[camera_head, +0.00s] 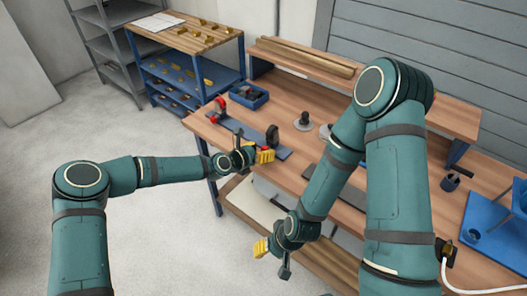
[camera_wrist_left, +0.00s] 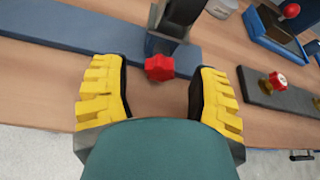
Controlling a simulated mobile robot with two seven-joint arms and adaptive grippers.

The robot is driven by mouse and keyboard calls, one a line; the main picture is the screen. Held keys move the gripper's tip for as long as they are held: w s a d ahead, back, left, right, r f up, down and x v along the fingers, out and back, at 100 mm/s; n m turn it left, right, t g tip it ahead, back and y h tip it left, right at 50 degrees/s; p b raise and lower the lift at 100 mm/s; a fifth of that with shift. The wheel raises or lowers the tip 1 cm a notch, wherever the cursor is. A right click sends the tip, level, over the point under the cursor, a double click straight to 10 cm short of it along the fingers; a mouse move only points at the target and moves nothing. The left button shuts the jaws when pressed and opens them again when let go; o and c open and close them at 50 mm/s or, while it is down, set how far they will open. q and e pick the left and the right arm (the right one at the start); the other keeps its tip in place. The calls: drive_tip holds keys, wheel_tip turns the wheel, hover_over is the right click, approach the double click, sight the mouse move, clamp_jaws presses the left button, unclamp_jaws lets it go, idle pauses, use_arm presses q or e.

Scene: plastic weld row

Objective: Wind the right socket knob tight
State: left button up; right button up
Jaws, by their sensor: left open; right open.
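A red lobed knob (camera_wrist_left: 159,68) sits at the front of a dark upright block (camera_wrist_left: 178,22) on a blue-grey bar (camera_wrist_left: 62,27). My left gripper (camera_wrist_left: 158,92) is open, with its yellow fingers on either side of the knob and gaps showing on both sides. In the head view my left gripper (camera_head: 264,156) is at the table's front edge, by the right end of the row, and this knob is hidden there. Another red knob (camera_wrist_left: 278,80) is on a dark strip to the right in the wrist view. My right gripper (camera_head: 261,248) is open and empty, low in front of the table.
A blue tray (camera_head: 249,96) stands behind the row on the wooden table (camera_head: 295,170). A round-based metal part (camera_head: 303,122) stands to the right. A blue fixture (camera_head: 490,230) is at far right. A shelf cart (camera_head: 190,40) stands behind left. My right arm covers the table's middle.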

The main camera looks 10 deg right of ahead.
use_arm(q)
drive_tip(key=shift+w+d+f, duration=0.2)
drive_tip(key=shift+w+d, duration=0.15)
drive_tip(key=shift+d, duration=0.2)
clamp_jaws()
drive_tip(key=shift+m+t+y, duration=0.3)
drive_tip(key=shift+m+t, duration=0.2)
drive_tip(key=shift+m, duration=0.3)
drive_tip(key=shift+s+m+t+y+b, duration=0.1)
drive_tip(key=shift+m+t+y+b, duration=0.5)
drive_tip(key=shift+m, duration=0.5)
